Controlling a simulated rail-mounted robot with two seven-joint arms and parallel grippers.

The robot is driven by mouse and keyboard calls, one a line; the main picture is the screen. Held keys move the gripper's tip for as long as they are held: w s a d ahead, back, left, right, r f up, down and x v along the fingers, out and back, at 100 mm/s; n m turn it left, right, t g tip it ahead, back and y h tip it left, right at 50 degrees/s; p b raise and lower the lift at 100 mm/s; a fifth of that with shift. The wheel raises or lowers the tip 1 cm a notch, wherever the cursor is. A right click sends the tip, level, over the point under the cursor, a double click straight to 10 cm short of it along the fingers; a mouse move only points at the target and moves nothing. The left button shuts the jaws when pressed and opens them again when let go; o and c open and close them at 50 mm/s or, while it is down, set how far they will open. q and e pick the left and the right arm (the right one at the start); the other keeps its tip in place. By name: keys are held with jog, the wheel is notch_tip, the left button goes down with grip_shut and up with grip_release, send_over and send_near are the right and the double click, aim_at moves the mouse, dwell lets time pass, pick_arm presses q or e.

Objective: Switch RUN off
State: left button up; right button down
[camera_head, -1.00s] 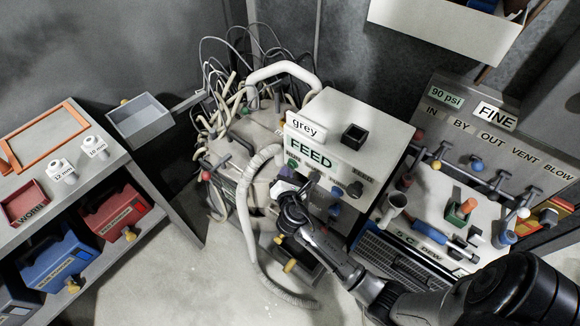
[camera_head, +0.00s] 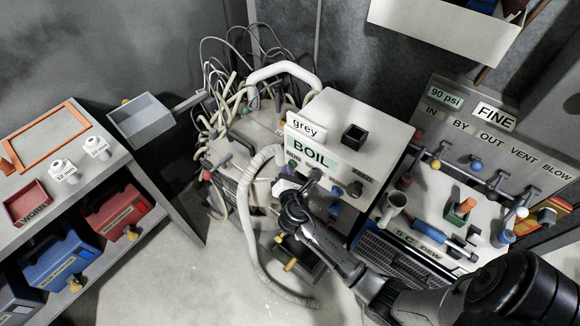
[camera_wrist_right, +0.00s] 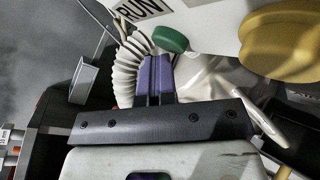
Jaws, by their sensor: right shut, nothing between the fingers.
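The control box (camera_head: 345,125) has a display reading BOIL (camera_head: 311,154) and a row of small controls below it. In the right wrist view a RUN label (camera_wrist_right: 141,9) sits on its white face, with a green round knob (camera_wrist_right: 172,38) just below it. The green knob also shows at the left end of the row in the head view (camera_head: 293,164). My right gripper (camera_wrist_right: 156,75) is shut and empty, its purple fingertips just below and left of the green knob. I cannot tell whether they touch it. My left gripper is not in view.
A yellow knob (camera_wrist_right: 285,40) is close on the right in the wrist view. A ribbed white hose (camera_head: 246,205) hangs left of the control box. A valve panel (camera_head: 470,130) and a worktop with tools stand right. A shelf (camera_head: 120,165) stands left, with clear floor between.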

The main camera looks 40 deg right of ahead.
jog(key=shift+a, duration=0.15)
jog(key=shift+s+a+p, duration=0.15)
jog(key=shift+s+a, duration=0.05)
jog(key=shift+a, duration=1.3)
jog(key=shift+s+a+p, duration=0.15)
jog(key=shift+a, duration=1.3)
jog(key=s+d+f+n+g+y, duration=0.1)
jog(key=s+f, duration=0.4)
jog(key=s, duration=0.4)
jog(key=s+d+f+g, duration=0.1)
jog(key=s+f, duration=0.4)
jog(key=s, duration=0.4)
jog(key=s+a+r+m+g+y, duration=0.3)
jog(key=s+a+r+m+y, duration=0.1)
jog(key=m, duration=0.6)
jog(key=s+a+r+m+g+y, duration=0.4)
jog(key=s+a+m+y, duration=0.1)
jog(key=m, duration=0.5)
jog(key=s+a, duration=0.1)
jog(key=s, duration=0.1)
jog(key=shift+s+r, duration=0.3)
jog(key=shift+s, duration=0.1)
